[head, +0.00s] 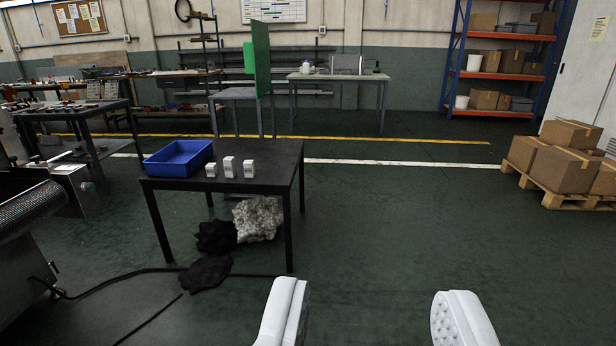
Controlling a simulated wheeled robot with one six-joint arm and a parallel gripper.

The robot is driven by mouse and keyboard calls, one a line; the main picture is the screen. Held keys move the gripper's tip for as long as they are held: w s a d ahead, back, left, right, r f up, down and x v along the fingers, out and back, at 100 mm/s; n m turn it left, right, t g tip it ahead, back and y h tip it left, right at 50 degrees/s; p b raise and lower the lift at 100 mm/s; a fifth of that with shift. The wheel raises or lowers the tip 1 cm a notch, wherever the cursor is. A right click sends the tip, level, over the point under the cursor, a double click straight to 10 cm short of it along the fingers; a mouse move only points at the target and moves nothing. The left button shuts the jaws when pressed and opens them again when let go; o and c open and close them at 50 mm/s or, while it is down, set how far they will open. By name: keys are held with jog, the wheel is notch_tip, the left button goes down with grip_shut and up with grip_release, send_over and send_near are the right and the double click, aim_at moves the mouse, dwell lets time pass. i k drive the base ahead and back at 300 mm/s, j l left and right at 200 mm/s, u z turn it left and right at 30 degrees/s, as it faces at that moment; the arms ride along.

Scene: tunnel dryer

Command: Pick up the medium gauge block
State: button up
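Three small pale blocks stand upright in a row on a black table left of centre. The left block (211,170) looks shortest and the middle block (229,167) tallest. The right block (249,169) looks in between, so it appears to be the medium gauge block. Each has dark markings on its front, too small to read. My gripper (373,312) is at the bottom of the view, its two white fingers wide apart with nothing between them. It is well short of the table and to the right of the blocks.
The black table (270,178) also holds a blue bin (180,158) behind and left of the blocks. Dark and pale cloth heaps (257,218) lie beneath it. A conveyor machine (30,205) stands at left, with hoses across the floor. Floor to the right is clear up to a pallet of boxes (565,195).

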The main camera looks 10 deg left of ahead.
aim_at(249, 171)
jog(key=i+u, duration=0.1)
jog(key=i, duration=0.45)
jog(key=i+l+u, duration=0.1)
jog(key=i, duration=0.5)
jog(key=i+l, duration=0.1)
jog(key=i, duration=0.45)
jog(key=i+l+u, duration=1.25)
jog(key=l+u, duration=0.3)
jog(key=l, duration=0.15)
jog(key=i+l+u, duration=0.15)
jog(key=l+u, duration=0.15)
jog(key=l, duration=0.25)
